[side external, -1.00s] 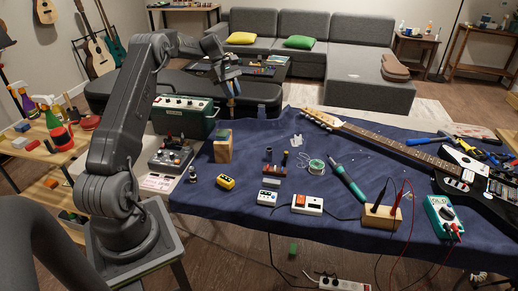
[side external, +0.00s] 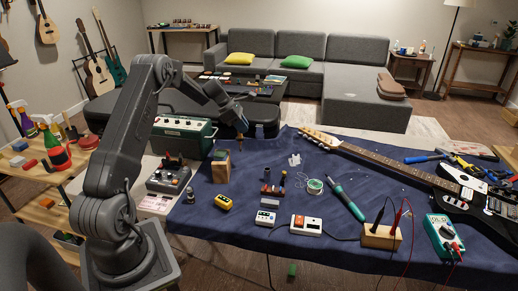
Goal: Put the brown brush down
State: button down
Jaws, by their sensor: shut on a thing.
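My gripper (side external: 238,128) is above the far left part of the blue cloth (side external: 345,158) on the workbench. It is shut on the brown brush (side external: 240,143), a thin piece of which shows just below the fingertips, pointing down. The upper part of the brush is hidden by the gripper. The brush is close to the cloth, but I cannot tell whether its tip touches it.
A wooden block (side external: 220,167) stands just left of the brush, with a green amplifier (side external: 184,133) behind it. Cloth right of the brush is clear.

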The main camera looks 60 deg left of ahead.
jog(key=w+x, duration=0.1)
jog(key=x, duration=0.9)
jog(key=shift+r, duration=0.35)
jog(key=shift+f, duration=0.1)
jog(key=c, duration=1.1)
grip_release()
jog(key=shift+o, duration=0.2)
jog(key=shift+s, duration=0.1)
